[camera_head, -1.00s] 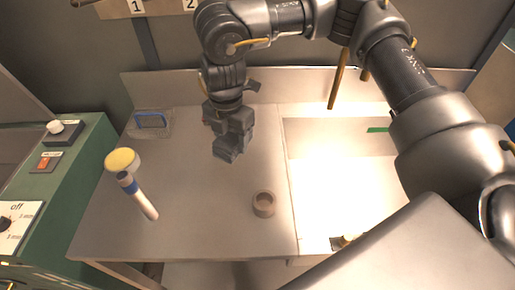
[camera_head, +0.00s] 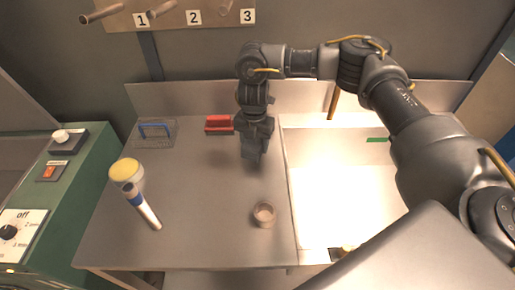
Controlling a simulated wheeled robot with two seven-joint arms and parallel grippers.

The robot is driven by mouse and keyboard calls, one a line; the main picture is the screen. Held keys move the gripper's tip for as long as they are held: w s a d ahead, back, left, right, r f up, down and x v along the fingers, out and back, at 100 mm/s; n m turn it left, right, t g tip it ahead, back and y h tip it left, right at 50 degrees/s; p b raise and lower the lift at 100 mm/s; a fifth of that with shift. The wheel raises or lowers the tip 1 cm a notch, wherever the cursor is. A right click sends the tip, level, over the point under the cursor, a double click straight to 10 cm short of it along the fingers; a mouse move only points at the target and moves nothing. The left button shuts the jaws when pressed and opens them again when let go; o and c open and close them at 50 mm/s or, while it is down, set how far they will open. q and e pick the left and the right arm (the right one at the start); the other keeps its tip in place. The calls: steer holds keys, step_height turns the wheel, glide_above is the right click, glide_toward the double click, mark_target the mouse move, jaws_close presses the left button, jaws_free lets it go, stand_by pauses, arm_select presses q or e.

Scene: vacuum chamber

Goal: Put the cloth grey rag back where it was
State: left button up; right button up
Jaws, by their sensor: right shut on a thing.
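My right gripper (camera_head: 255,155) hangs down over the back middle of the metal table. It is shut, with dark grey material at its fingers. The material blends with the dark fingers, so the grey rag's outline cannot be told apart clearly. No other grey rag shows on the table. My left gripper is out of view.
On the table (camera_head: 200,215) are a yellow-topped lamp-like tool (camera_head: 136,188), a brown ring (camera_head: 263,214), a blue-handled clear box (camera_head: 155,131) and a red block (camera_head: 219,124). A green machine (camera_head: 85,190) stands left. A numbered peg board (camera_head: 170,17) hangs behind. The table's front middle is clear.

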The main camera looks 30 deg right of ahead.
steer(key=shift+w+d+f, duration=0.2)
steer(key=shift+d+f, duration=0.1)
steer(key=shift+f, duration=0.15)
steer(key=shift+w+d+f, duration=0.2)
steer(key=shift+d+f, duration=0.05)
steer(key=shift+f, duration=0.15)
steer(key=f, duration=0.3)
steer(key=shift+w+d+f+p, duration=0.1)
steer(key=shift+d+f+p, duration=0.1)
steer(key=shift+f+p, duration=0.1)
steer(key=o, duration=1)
steer(key=shift+f, duration=0.15)
steer(key=shift+c, duration=0.2)
